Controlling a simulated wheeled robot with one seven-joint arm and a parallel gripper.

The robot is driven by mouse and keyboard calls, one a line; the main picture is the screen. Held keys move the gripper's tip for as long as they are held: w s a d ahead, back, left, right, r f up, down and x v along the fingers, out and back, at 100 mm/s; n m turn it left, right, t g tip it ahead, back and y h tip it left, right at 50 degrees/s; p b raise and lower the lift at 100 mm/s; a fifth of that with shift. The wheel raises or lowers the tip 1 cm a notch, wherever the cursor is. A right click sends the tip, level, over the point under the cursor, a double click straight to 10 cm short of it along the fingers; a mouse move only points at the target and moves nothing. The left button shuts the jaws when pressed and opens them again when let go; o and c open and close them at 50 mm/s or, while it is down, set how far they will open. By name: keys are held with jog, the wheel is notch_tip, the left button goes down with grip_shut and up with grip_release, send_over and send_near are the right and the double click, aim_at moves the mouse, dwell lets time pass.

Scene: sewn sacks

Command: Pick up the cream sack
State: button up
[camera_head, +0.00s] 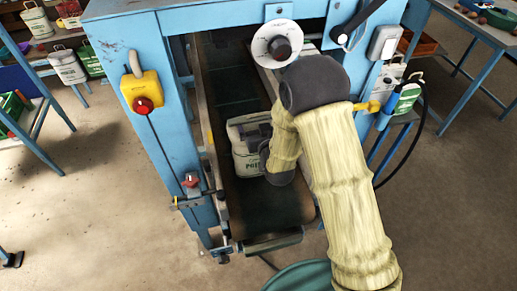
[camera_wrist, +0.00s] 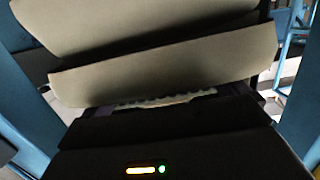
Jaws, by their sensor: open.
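The cream sack (camera_head: 245,160) stands on the dark conveyor belt inside the blue machine frame, with dark printing on its front. My gripper (camera_head: 264,153) is open at the sack's right side, close to it. The gripper hides part of the sack, and I cannot tell whether they touch. In the wrist view, the dark gripper body fills the bottom. Broad beige surfaces (camera_wrist: 165,65) cross the top, and a pale ridged strip (camera_wrist: 165,100) shows below them. I cannot tell for certain which of these are the sack.
The conveyor belt (camera_head: 265,205) runs between side rails under the blue frame (camera_head: 180,100). A yellow box with a red button (camera_head: 142,92) hangs on the left post. Other sacks (camera_head: 68,66) stand at the left and others (camera_head: 400,97) at the right. A green round rim (camera_head: 300,276) shows at the front.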

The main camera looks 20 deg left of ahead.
jog(key=shift+x, duration=1.35)
jog(key=c, duration=2.1)
jog(key=shift+r, duration=0.3)
jog(key=shift+c, duration=0.2)
jog(key=shift+w+r, duration=0.1)
